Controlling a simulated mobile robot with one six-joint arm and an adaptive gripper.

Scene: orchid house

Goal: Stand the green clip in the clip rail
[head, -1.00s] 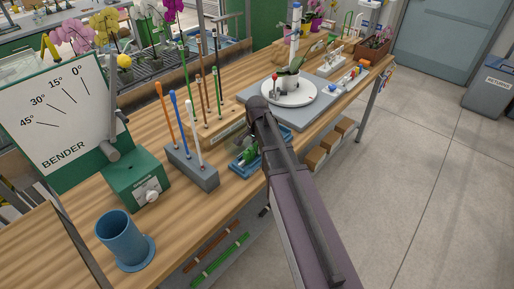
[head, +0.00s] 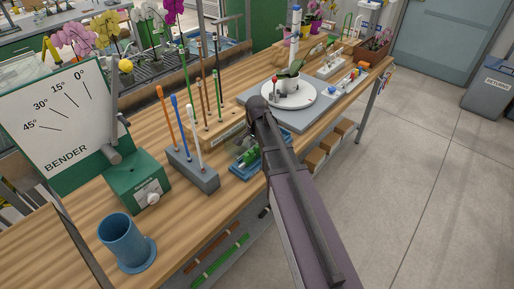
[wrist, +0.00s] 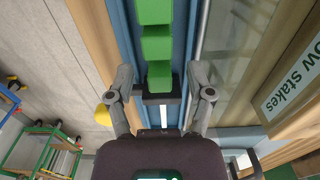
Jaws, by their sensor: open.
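Green blocky pieces (wrist: 156,45) lie in a line in a blue tray (wrist: 182,30) in the wrist view; I cannot tell whether they are one clip or several. In the head view, green (head: 248,157) shows in the blue tray (head: 274,155) on the bench, partly hidden by my arm. My gripper (wrist: 162,92) is open, its fingers apart on either side of the line of the nearest green piece. I cannot tell whether they touch it. A pale rack with small coloured pieces (head: 347,82) stands farther along the bench; I cannot tell whether it is the clip rail.
A grey block (head: 195,172) with upright orange, blue and white sticks and a wooden stake block (head: 222,133) stand beside the tray. The green bender (head: 137,182) and a blue cup (head: 122,240) are nearer. A potted plant stands on a white turntable (head: 290,97) beyond.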

